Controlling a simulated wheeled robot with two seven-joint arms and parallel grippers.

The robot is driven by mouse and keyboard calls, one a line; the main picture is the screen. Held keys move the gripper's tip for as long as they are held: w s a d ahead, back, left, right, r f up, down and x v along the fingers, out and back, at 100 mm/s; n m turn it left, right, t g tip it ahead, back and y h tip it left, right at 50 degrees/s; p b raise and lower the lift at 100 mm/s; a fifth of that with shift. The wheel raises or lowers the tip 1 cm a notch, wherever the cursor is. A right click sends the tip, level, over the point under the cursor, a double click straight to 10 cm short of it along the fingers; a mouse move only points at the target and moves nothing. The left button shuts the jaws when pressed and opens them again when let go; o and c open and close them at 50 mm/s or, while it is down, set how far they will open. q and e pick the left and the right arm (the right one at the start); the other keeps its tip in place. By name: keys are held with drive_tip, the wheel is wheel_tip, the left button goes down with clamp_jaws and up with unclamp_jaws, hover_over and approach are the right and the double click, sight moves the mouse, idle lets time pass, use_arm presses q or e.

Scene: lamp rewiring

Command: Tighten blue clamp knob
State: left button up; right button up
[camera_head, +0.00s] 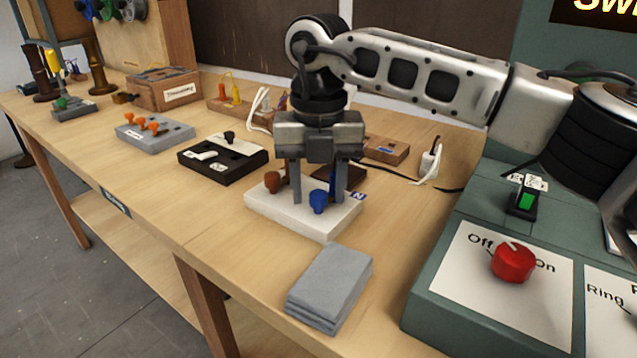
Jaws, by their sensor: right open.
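The blue clamp knob (318,201) stands on the front right part of a white block (290,223) on the bench. A brown knob (273,181) stands on the same block to its left. My right gripper (323,200) points straight down over the block. Its two fingers are apart, one to the left of the blue knob and one to its right. I cannot tell whether either finger touches the knob. Part of a dark brown piece (345,177) behind the knob is hidden by the gripper. My left gripper is not in view.
A folded grey cloth (330,287) lies in front of the block. A black box (222,160) and a grey box with orange knobs (154,133) stand to the left. A green control panel with a red dial (513,262) stands at right. Bare bench (200,220) lies front left.

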sight(318, 193)
wheel_tip(318, 193, up, 16)
drive_tip(key=p, duration=0.2)
idle(0.4)
